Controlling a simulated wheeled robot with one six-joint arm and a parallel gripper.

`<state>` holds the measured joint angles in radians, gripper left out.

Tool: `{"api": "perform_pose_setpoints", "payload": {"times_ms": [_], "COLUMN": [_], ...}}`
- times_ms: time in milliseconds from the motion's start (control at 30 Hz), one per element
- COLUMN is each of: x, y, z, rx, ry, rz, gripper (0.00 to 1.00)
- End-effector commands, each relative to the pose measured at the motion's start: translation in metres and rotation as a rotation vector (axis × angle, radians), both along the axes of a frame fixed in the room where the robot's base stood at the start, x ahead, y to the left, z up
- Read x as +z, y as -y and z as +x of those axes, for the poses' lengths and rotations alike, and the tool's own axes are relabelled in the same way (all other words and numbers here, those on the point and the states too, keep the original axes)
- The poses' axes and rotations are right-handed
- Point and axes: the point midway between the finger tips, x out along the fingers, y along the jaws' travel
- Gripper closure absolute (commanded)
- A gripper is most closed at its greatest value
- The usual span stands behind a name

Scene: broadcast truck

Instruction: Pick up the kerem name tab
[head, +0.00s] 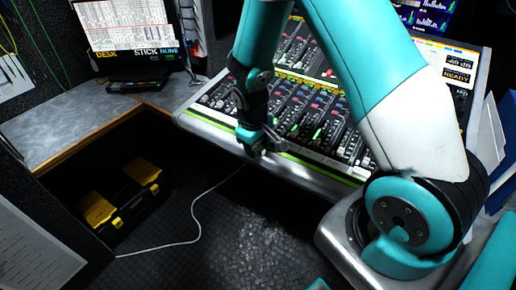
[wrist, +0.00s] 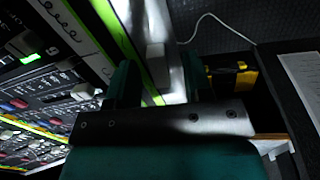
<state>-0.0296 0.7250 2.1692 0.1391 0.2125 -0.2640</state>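No lettering reading "kerem" is legible in either view, so I cannot be sure which piece is the name tab. A small plain grey-white block (wrist: 155,55) shows on the front edge of the mixing console in the wrist view, with a pale strip beside it. It lies in line with the gap between my fingers, apparently beyond the tips. My gripper (wrist: 160,82) has its two teal fingers apart, with nothing visibly held. In the head view my gripper (head: 262,148) is low at the console's front edge, and the arm hides part of the console.
The mixing console (head: 310,165) has raised faders and a green-striped front edge. A grey desk (head: 70,125) with a laptop (head: 125,35) stands at left. A black-and-yellow toolbox (head: 125,198) and a white cable (head: 197,215) are on the dark floor. The floor before the console is otherwise clear.

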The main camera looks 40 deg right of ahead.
Motion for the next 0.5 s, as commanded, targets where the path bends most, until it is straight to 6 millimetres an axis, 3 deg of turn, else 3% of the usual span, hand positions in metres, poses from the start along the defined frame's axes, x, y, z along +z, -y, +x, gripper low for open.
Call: {"api": "perform_pose_setpoints", "payload": {"times_ms": [33, 200, 500], "x": [0.0001, 0.0003, 0.0012], "y": [-0.0001, -0.0001, -0.0002], "z": [0.0, 0.0, 0.0001], "rx": [0.0, 0.0, 0.0], "ry": [0.0, 0.0, 0.0], "rz": [0.0, 0.0, 0.0], "gripper": [0.65, 1.0, 1.0]}}
